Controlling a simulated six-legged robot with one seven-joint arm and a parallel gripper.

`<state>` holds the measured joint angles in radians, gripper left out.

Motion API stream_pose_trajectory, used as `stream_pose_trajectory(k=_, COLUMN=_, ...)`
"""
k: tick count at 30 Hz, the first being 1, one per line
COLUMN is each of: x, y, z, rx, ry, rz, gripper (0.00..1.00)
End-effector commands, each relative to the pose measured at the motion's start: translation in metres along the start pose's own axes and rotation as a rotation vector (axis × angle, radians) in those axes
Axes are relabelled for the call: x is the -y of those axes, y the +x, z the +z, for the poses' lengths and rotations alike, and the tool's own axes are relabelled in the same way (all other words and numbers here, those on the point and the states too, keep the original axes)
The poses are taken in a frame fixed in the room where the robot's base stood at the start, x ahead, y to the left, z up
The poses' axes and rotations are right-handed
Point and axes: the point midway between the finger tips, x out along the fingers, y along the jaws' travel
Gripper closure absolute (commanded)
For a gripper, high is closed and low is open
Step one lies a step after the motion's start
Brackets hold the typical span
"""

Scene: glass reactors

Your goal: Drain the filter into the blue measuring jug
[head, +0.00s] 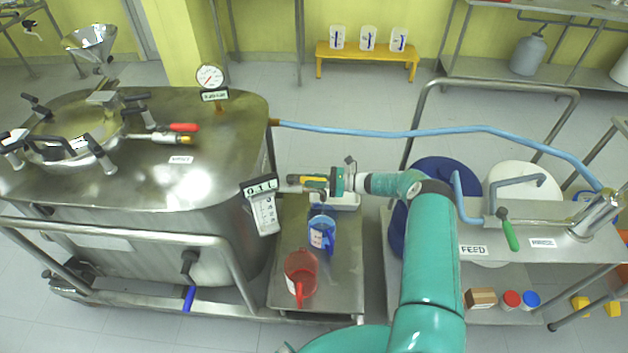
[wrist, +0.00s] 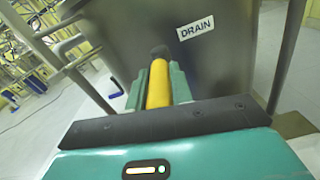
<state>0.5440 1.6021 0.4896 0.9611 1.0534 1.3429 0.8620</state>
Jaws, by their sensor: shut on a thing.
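The large steel vessel (head: 170,175) on the left carries a DRAIN label (wrist: 196,31) in the wrist view. My gripper (head: 318,184) is beside its right wall, shut on a yellow handle (wrist: 158,84), which lies between the two fingers. A metal stem reaches from the handle toward the vessel; the joint is partly hidden. The blue measuring jug (head: 321,234) stands upright on a low steel shelf (head: 340,285), below and near my gripper. I cannot tell what is in it. A red jug (head: 300,275) stands in front of it.
A white tray (head: 345,201) is behind the blue jug. A blue hose (head: 400,133) runs from the vessel to the right-hand bench (head: 400,225). A steel rail (head: 110,232) crosses the vessel's front.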

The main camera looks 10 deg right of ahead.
Motion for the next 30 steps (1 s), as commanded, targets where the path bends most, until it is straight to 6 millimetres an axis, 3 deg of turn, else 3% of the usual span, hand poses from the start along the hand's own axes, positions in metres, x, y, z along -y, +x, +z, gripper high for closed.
stream_pose_trajectory(k=4, x=0.001, y=0.000, z=0.001, rx=0.002, ry=0.000, rz=-0.003, gripper=1.00)
stream_pose_trajectory(k=5, x=0.001, y=0.000, z=0.001, rx=0.002, ry=0.000, rz=-0.003, gripper=0.74)
stream_pose_trajectory(k=8, x=0.001, y=-0.001, z=0.001, rx=0.001, ry=0.000, rz=-0.002, gripper=0.56)
stream_pose_trajectory(k=20, x=0.002, y=-0.007, z=0.001, rx=0.001, ry=-0.001, rz=-0.003, gripper=0.56)
stream_pose_trajectory(k=30, x=0.002, y=-0.059, z=0.001, rx=0.001, ry=0.000, rz=-0.004, gripper=0.56)
